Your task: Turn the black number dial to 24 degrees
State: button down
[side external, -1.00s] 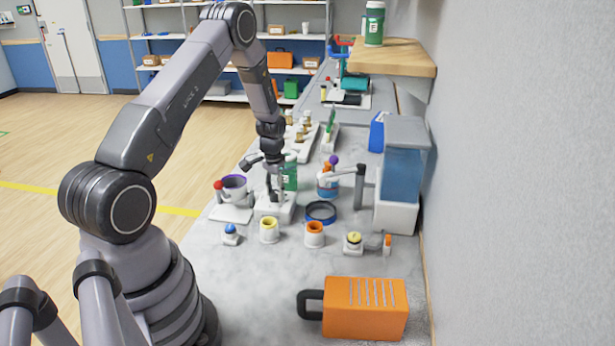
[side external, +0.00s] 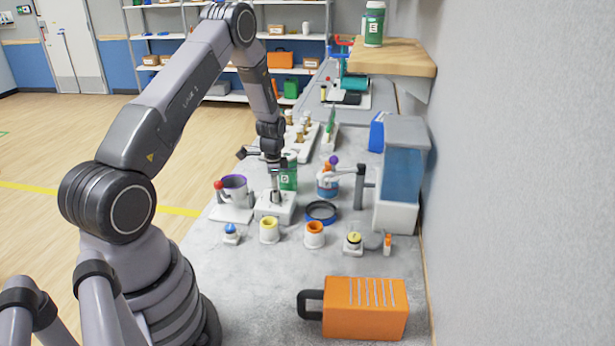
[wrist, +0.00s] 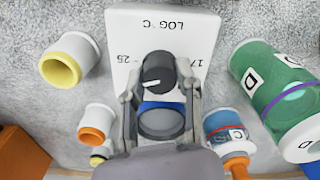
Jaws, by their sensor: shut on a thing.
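The black number dial (wrist: 158,72) stands on a white base plate marked "LOG °C", with "17" and "25" printed on either side of the dial. The base (side external: 286,211) is on the bench in the side external view. A short white pointer on the dial aims toward the "25" side; I cannot read the exact degree. My gripper (wrist: 160,86) reaches down with a finger on each side of the dial and is shut on it. In the side external view my gripper (side external: 276,196) sits low over the base and hides most of the dial.
A green bottle (wrist: 275,88) stands close on the right in the wrist view. A yellow-rimmed cup (wrist: 72,60), an orange-rimmed cup (wrist: 98,122) and a blue-rimmed ring (side external: 321,211) stand near the base. Free bench lies in front of the cups (side external: 250,275).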

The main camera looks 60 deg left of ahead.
jog(key=shift+m, duration=0.4)
jog(key=c, duration=0.8)
grip_release()
jog(key=shift+o, duration=0.2)
notch_tip(320, 180, up, 12)
